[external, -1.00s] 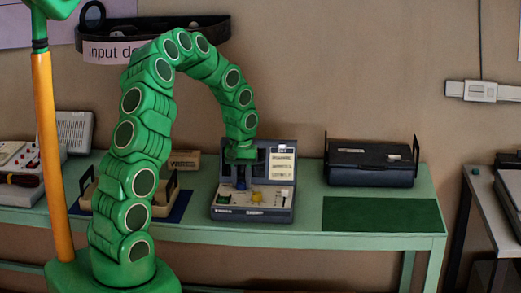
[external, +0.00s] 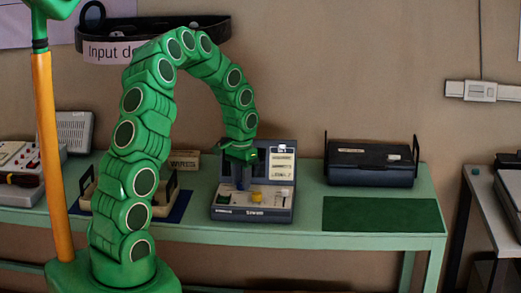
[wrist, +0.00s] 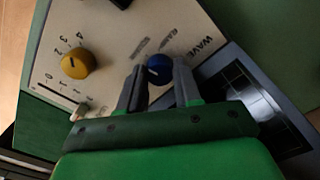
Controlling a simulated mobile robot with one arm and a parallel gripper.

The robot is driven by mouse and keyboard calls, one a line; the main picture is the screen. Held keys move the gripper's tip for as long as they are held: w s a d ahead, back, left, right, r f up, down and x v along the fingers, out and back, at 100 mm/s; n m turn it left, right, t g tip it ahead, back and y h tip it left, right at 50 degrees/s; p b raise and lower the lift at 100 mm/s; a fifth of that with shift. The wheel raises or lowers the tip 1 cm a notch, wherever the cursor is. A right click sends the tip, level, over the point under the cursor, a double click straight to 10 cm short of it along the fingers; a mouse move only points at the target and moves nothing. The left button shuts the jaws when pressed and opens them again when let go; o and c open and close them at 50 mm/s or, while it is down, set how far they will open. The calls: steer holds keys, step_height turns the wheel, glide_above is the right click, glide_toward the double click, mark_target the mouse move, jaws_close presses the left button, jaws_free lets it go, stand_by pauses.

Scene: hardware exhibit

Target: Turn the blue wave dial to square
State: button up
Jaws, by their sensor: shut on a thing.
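The blue wave dial (wrist: 159,69) sits on the pale panel of a small instrument, with a short white mark on its face. My gripper (wrist: 159,82) is shut on the dial, one dark finger on each side. In the external view my gripper (external: 241,182) reaches down onto the left part of the instrument (external: 253,213), and its fingers hide the dial there. The word WAVE shows upside down and tilted beside the dial in the wrist view. Smaller labels near it are too blurred to read, so the setting cannot be told.
A yellow dial (wrist: 77,64) with numbers and a white slider (wrist: 82,110) are on the same panel. A small dark screen (wrist: 240,88) lies to the right of my fingers. A dark case (external: 371,163) stands right of the instrument, behind a clear green mat (external: 382,214).

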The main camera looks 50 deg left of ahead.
steer(key=shift+m, duration=0.6)
steer(key=o, duration=1)
steer(key=shift+o, duration=0.2)
steer(key=shift+r, duration=0.1)
step_height(320, 180, up, 8)
steer(key=shift+f, duration=0.2)
